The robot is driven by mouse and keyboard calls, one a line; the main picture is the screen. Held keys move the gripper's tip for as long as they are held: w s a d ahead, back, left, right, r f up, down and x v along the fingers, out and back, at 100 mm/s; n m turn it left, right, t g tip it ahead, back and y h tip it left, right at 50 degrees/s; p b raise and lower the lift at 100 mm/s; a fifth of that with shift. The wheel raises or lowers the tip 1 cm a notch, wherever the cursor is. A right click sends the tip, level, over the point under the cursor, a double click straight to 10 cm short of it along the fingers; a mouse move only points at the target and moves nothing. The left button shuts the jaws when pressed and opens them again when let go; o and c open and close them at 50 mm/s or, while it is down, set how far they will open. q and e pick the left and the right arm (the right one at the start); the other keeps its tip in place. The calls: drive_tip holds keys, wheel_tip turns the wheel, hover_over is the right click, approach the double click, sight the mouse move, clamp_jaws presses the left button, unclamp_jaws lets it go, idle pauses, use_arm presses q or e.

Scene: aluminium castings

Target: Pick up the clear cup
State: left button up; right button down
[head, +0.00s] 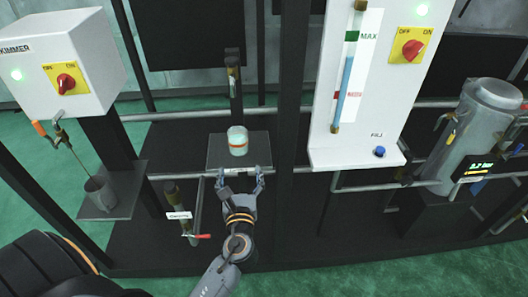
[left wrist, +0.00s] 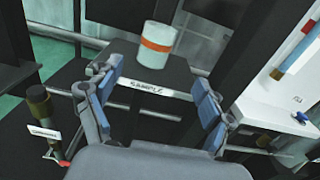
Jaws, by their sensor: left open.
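The clear cup (head: 237,141) is a small pale, see-through cylinder with an orange band. It stands upright on a small dark shelf (head: 258,150) with a label reading SAMPLE on its front edge. My left gripper (head: 240,176) is open and empty in front of the shelf, its fingers pointing toward the cup. In the left wrist view the cup (left wrist: 158,44) stands beyond the two blue-padded fingers (left wrist: 157,92), apart from them. My right gripper is not in view.
A dark pipe (head: 234,85) hangs above the cup. A valve with a red handle (head: 188,222) is left of my gripper. A white FILL panel (head: 350,120) and a metal tank (head: 468,130) stand right. A skimmer box (head: 62,62) and grey cup (head: 101,192) are left.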

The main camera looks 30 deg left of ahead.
sight(238, 143)
use_arm(q)
drive_tip(key=x, duration=0.4)
drive_tip(key=p+x, duration=0.1)
drive_tip(key=x, duration=0.3)
drive_tip(key=shift+s+a+r, duration=0.2)
drive_tip(key=shift+s+a, duration=0.05)
drive_tip(key=shift+w+a, duration=0.2)
drive_tip(key=shift+w, duration=0.15)
drive_tip(key=shift+w+a+r+p, duration=0.15)
drive_tip(key=shift+w+a+p, duration=0.05)
drive_tip(key=shift+w+p, duration=0.25)
drive_tip(key=p+x, duration=0.1)
drive_tip(key=x, duration=0.3)
drive_tip(key=shift+w+a+r, duration=0.15)
drive_tip(key=shift+w+a, duration=0.05)
drive_tip(key=shift+w, duration=0.05)
drive_tip(key=c, duration=1.3)
drive_tip(key=shift+c, duration=0.2)
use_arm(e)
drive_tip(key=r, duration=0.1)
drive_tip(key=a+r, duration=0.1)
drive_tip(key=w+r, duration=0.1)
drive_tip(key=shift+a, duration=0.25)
